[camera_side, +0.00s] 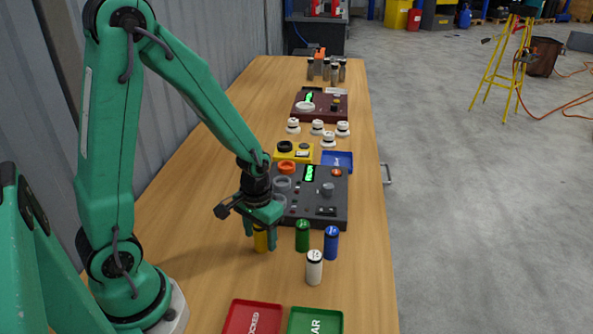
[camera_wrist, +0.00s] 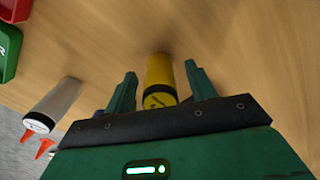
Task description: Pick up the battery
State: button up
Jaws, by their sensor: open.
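A yellow cylinder, which looks like a battery (camera_side: 261,242), stands upright on the wooden table. My gripper (camera_side: 260,236) is low over it, open, with a finger on either side. In the wrist view the yellow battery (camera_wrist: 160,75) shows between the two spread fingers of my gripper (camera_wrist: 160,78), with a gap on each side. A green cylinder (camera_side: 302,237), a blue cylinder (camera_side: 331,245) and a white cylinder (camera_side: 314,269) stand to its right. The white one also shows in the wrist view (camera_wrist: 60,98).
A dark grey panel device (camera_side: 335,195) lies just behind the cylinders. A red tray (camera_side: 253,318) and a green tray (camera_side: 316,321) are at the near end. Several white knobs, a yellow box (camera_side: 294,153) and a blue tray (camera_side: 338,160) are farther back. Left of my gripper the table is clear.

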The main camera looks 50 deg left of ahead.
jog(key=shift+f, duration=0.15)
jog(key=shift+c, duration=0.3)
jog(key=c, duration=1.1)
jog(key=shift+r, duration=2.15)
jog(key=s+d+r, duration=0.5)
jog(key=d+r, duration=0.1)
jog(key=d, duration=0.4)
jog(key=shift+d+r, duration=0.25)
jog(key=shift+r, duration=0.15)
jog(key=shift+w, duration=0.1)
